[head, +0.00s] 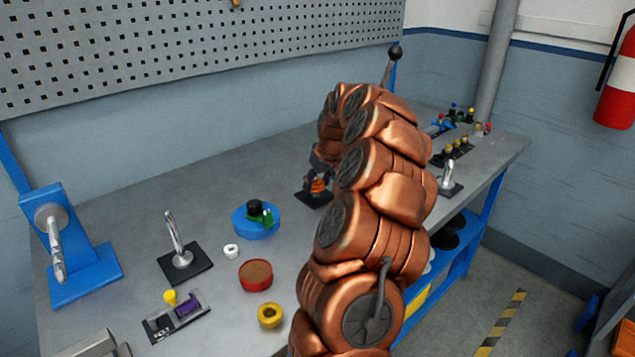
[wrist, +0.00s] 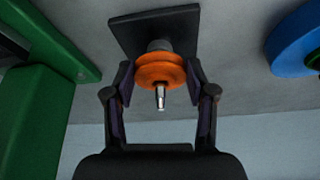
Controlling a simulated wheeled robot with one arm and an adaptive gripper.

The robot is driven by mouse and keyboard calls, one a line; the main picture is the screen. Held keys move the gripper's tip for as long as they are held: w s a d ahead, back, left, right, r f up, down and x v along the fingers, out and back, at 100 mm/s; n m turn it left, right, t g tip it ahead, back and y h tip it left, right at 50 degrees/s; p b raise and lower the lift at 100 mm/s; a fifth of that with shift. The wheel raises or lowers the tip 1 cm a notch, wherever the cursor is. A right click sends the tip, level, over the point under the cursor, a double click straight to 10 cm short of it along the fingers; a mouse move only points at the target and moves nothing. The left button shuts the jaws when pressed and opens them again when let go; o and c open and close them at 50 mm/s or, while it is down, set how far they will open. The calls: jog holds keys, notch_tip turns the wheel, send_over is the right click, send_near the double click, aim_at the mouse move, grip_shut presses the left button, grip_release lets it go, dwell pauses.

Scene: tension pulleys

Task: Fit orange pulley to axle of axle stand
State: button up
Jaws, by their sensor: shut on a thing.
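The orange pulley (wrist: 160,72) is between the two fingers of my gripper (wrist: 161,84) in the wrist view. My gripper is shut on its rim from both sides. The bright tip of an axle (wrist: 160,97) pokes out through the middle of the pulley, so the pulley is around the axle. Behind it are a grey collar (wrist: 160,45) and the dark square base of the axle stand (wrist: 128,28). In the head view the pulley (head: 318,185) shows small above the dark base (head: 306,198), partly hidden by my arm. How far along the axle it sits is unclear.
A blue round tray (head: 242,226) with green and black pieces stands left of my arm. Nearby are a white ring (head: 231,251), a red round container (head: 256,286), a yellow pulley (head: 270,315) and another axle stand (head: 184,262). A green block (wrist: 35,120) fills the wrist view's left.

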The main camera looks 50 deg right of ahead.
jog(key=shift+f+b, duration=0.5)
jog(key=shift+f, duration=0.1)
dwell(0.5)
jog(key=o, duration=1.3)
jog(key=shift+r, duration=0.15)
jog(key=v, duration=1.1)
jog(key=shift+s+r, duration=0.2)
jog(key=shift+r, duration=0.2)
